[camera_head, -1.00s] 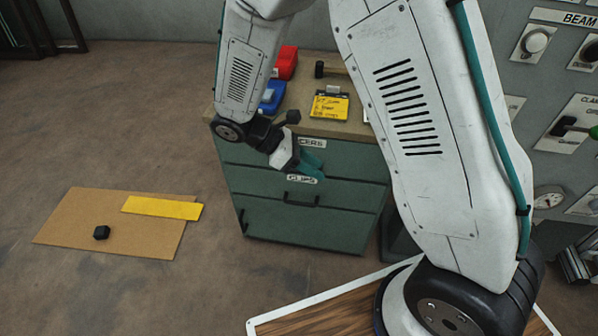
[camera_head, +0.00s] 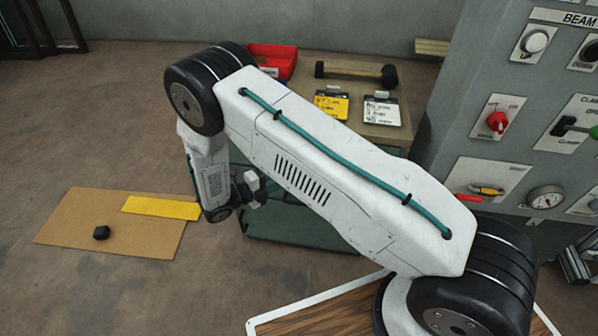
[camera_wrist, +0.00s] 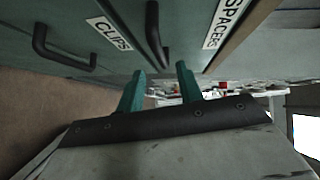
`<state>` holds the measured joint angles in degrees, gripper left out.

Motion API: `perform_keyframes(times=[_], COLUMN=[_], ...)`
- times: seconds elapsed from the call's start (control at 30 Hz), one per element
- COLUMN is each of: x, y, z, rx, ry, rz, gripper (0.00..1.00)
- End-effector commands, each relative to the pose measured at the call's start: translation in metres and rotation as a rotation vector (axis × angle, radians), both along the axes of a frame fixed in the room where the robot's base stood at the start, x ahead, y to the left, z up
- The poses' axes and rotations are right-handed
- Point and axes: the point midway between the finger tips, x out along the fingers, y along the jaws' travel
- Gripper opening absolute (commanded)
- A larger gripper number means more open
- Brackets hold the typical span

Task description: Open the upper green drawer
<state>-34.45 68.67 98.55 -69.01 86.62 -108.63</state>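The green drawer cabinet (camera_head: 300,232) stands at the middle of the head view, its drawer fronts mostly hidden behind my arm. In the wrist view the upper drawer's label SPACERS (camera_wrist: 222,22) is at the top right, with its dark handle (camera_wrist: 154,32) beside it. The lower drawer's label CLIPS (camera_wrist: 109,33) and handle (camera_wrist: 58,50) are to the left. My gripper (camera_wrist: 160,68) is open, its two teal fingers apart. The upper handle's near end appears between the fingertips; contact cannot be told. The upper drawer looks shut. The fingertips are hidden in the head view.
A grey control panel (camera_head: 490,140) stands at right. A board (camera_head: 110,225) lies on the floor at left.

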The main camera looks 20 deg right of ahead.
Motion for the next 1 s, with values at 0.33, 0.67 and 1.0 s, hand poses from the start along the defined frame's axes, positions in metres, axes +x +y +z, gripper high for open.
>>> perform_keyframes(times=[0.33, 0.67, 1.0], x=[0.01, 0.018, 0.019], y=[-0.041, -0.074, -0.075], z=[-0.005, -0.01, -0.01], rx=[-0.007, -0.005, -0.005], ry=[0.027, 0.024, 0.024], rz=[-0.003, -0.001, 0.0], gripper=[0.36, 0.36, 0.17])
